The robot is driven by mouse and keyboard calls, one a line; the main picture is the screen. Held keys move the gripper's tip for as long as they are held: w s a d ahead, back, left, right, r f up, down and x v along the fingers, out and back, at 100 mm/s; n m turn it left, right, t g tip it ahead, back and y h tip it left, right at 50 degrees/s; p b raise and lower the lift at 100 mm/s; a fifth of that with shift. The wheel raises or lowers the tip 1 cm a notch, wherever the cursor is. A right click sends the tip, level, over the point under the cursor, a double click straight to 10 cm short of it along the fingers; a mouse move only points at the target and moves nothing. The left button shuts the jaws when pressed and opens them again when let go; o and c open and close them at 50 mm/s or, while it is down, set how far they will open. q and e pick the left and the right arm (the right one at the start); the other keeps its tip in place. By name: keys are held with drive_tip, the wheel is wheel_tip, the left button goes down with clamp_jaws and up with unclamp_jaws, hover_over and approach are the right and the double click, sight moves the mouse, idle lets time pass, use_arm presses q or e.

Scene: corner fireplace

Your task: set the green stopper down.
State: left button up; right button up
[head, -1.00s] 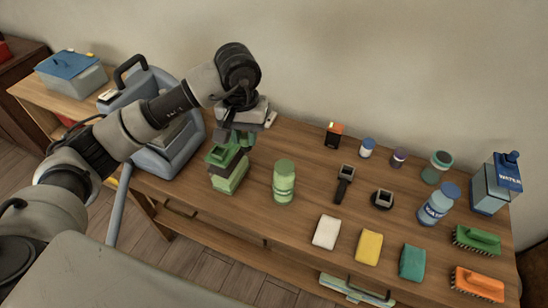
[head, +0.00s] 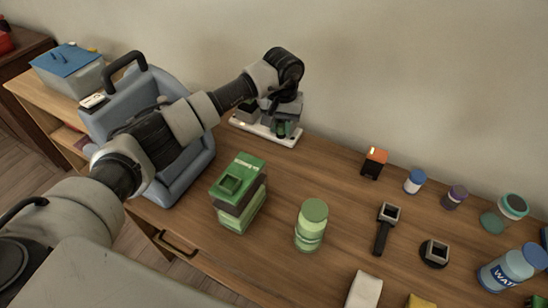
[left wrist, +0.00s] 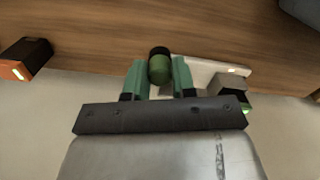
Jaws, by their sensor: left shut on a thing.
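My left gripper (head: 280,127) is at the back of the table, over a white tray (head: 254,129) near the wall. In the left wrist view its two green fingers (left wrist: 160,80) are shut on the green stopper (left wrist: 160,68), a small rounded piece with a dark end. The white tray (left wrist: 205,70) shows just beyond the fingers there. I cannot tell whether the stopper touches the tray. In the head view the gripper mostly hides the stopper. My right gripper is not in view.
A green box with a square opening (head: 238,183) and a green jar (head: 311,226) stand in front. An orange-and-black block (head: 374,162), a blue-capped bottle (head: 415,181) and two dark tools stand to the right. A blue-grey case (head: 185,165) stands left. Bare wood lies between tray and jar.

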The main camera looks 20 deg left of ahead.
use_arm(q)
drive_tip(key=a+f+b, duration=0.1)
drive_tip(key=a+f, duration=0.1)
drive_tip(key=a, duration=0.1)
drive_tip(key=a+f+b, duration=0.1)
drive_tip(key=a+f, duration=0.1)
drive_tip(key=a, duration=0.2)
drive_tip(key=w+a+f+b, duration=0.1)
drive_tip(key=a+f, duration=0.1)
drive_tip(key=a, duration=0.1)
drive_tip(key=shift+a+f+b, duration=0.15)
drive_tip(key=shift+f+b, duration=0.15)
drive_tip(key=shift+b, duration=0.1)
drive_tip(key=shift+a+f, duration=0.15)
drive_tip(key=shift+a, duration=0.25)
wheel_tip(320, 180, down, 4)
drive_tip(key=shift+b, duration=1.15)
drive_tip(key=o, duration=0.9)
